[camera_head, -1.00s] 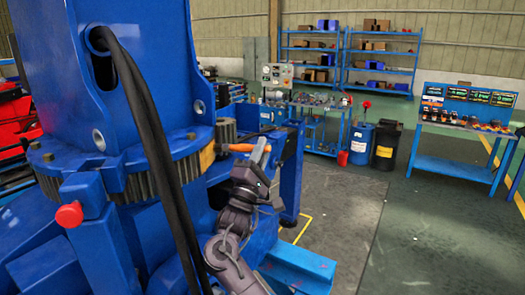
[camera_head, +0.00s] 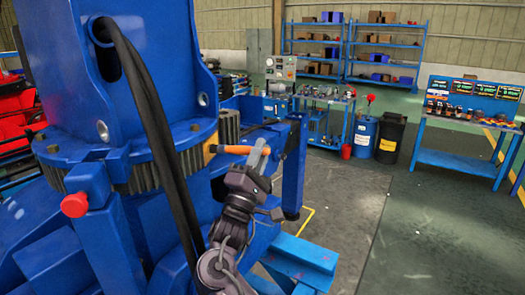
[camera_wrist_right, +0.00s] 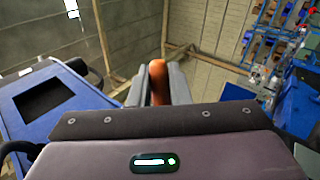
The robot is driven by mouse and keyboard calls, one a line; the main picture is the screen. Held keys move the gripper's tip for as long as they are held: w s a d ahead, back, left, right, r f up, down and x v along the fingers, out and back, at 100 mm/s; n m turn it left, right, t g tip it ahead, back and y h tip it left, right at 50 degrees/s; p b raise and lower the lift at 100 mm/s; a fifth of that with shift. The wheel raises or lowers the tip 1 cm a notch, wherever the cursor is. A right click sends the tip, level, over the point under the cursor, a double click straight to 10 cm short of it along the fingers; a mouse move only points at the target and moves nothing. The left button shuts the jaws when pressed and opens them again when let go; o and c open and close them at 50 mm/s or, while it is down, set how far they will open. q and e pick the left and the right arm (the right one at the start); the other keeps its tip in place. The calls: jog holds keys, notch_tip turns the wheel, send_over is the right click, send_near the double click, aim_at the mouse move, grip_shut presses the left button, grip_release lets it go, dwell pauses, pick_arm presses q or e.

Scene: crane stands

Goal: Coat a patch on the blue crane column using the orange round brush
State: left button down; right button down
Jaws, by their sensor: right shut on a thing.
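The blue crane column (camera_head: 145,30) rises at the left of the head view, above a toothed grey ring (camera_head: 180,165). The orange round brush (camera_head: 233,149) lies roughly level in my right gripper (camera_head: 260,156), its orange handle pointing left toward the ring. The tip of the brush is at or near a tan patch by the ring; I cannot tell whether they touch. In the right wrist view the orange brush handle (camera_wrist_right: 158,84) sits between the two fingers, and the gripper is shut on it. My left gripper is not in view.
Black hoses (camera_head: 150,120) hang down in front of the column. A red knob (camera_head: 75,205) juts out at lower left. A blue post (camera_head: 294,170) stands right of my gripper. Shelves (camera_head: 355,50), bins (camera_head: 390,138) and a workbench (camera_head: 465,140) stand far behind, with open floor before them.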

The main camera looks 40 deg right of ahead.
jog(key=s+a, duration=0.2)
jog(key=a, duration=0.1)
dwell(0.4)
jog(key=shift+d, duration=0.15)
jog(key=s+d, duration=0.3)
jog(key=s, duration=0.2)
jog(key=shift+d, duration=0.25)
dwell(0.3)
jog(key=shift+s+d, duration=0.9)
jog(key=shift+s, duration=0.3)
jog(key=shift+w, duration=0.1)
